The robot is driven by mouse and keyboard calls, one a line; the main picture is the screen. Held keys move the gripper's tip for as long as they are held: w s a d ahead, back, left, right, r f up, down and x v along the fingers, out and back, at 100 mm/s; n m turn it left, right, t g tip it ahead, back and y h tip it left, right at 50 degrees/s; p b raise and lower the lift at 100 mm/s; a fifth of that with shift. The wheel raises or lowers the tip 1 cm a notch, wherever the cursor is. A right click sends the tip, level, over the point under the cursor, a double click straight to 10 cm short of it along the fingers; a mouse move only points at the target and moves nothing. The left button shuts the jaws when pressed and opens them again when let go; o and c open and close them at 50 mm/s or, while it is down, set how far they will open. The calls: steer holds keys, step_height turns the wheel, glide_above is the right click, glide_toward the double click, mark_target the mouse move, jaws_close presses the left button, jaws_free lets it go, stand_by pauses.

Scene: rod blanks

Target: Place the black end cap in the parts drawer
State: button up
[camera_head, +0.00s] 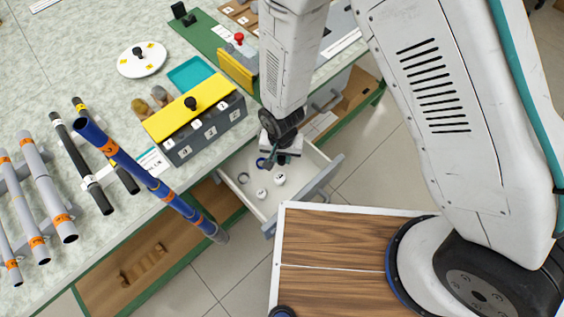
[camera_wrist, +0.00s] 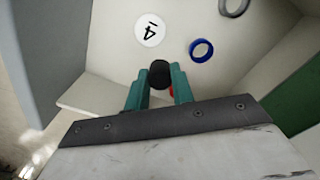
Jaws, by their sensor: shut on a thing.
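My gripper (camera_wrist: 158,82) is shut on the black end cap (camera_wrist: 160,70), which sits between its two teal fingertips in the wrist view. In the head view my gripper (camera_head: 272,161) reaches down into the open parts drawer (camera_head: 231,184); the cap cannot be made out there. The drawer's pale inside also shows in the wrist view (camera_wrist: 112,45). Whether the cap touches the drawer floor cannot be told.
In the drawer lie a white disc marked 4 (camera_wrist: 149,30), a blue ring (camera_wrist: 201,49), a grey ring (camera_wrist: 234,6) and another white disc (camera_head: 262,194). A yellow-topped box (camera_head: 190,118) stands on the bench above. A long blue tube (camera_head: 150,180) juts over the bench edge.

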mark_target(282, 169)
steer(key=shift+f, duration=2.55)
steer(key=shift+f, duration=0.15)
steer(key=o, duration=0.8)
step_height(282, 169, up, 12)
steer(key=shift+r, duration=0.2)
